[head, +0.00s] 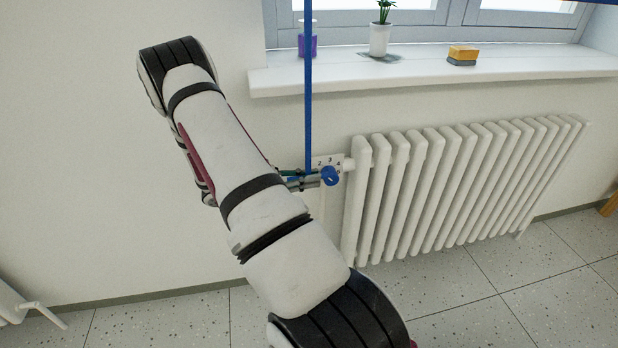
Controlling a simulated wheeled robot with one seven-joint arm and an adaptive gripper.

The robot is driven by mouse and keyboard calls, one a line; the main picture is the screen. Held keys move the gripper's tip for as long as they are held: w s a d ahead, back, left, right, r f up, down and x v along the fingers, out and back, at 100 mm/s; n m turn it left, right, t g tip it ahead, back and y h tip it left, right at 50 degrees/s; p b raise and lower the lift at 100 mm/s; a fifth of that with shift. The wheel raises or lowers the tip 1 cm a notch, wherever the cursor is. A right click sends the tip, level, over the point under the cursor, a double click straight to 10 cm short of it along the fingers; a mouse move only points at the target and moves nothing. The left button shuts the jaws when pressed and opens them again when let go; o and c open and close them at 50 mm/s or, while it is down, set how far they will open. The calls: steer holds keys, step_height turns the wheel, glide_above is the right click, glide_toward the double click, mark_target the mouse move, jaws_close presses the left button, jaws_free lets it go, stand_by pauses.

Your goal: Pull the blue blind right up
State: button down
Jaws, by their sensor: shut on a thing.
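A blue strap (308,90) hangs straight down from the top edge of the head view, in front of the window sill. My gripper (306,180) is at its lower end, left of the radiator, and is shut on the strap. My arm partly hides the gripper, and the strap's very end cannot be made out. A thin blue strip (602,1) at the top right corner looks like the lower edge of the blue blind; the rest of the blind is out of view.
A blue knob (329,176) with a numbered white plate (330,161) sits close by my gripper, beside the white radiator (450,190). The sill (420,72) holds a purple bottle (308,40), a potted plant (379,38) and a yellow-grey sponge (462,56). The left wall is clear.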

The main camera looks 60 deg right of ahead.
step_height(320, 180, up, 14)
steer(key=p, duration=0.8)
steer(key=shift+s+a+r+p, duration=0.1)
steer(key=shift+r+p, duration=0.1)
steer(key=shift+p, duration=0.1)
steer(key=c, duration=1.6)
jaws_free()
glide_toward(309, 129)
steer(key=shift+w+a+f, duration=0.1)
steer(key=shift+w+a, duration=0.05)
steer(key=shift+w, duration=0.35)
steer(key=shift+w+a+f, duration=0.1)
steer(key=shift+w+a, duration=0.05)
steer(key=shift+w, duration=0.3)
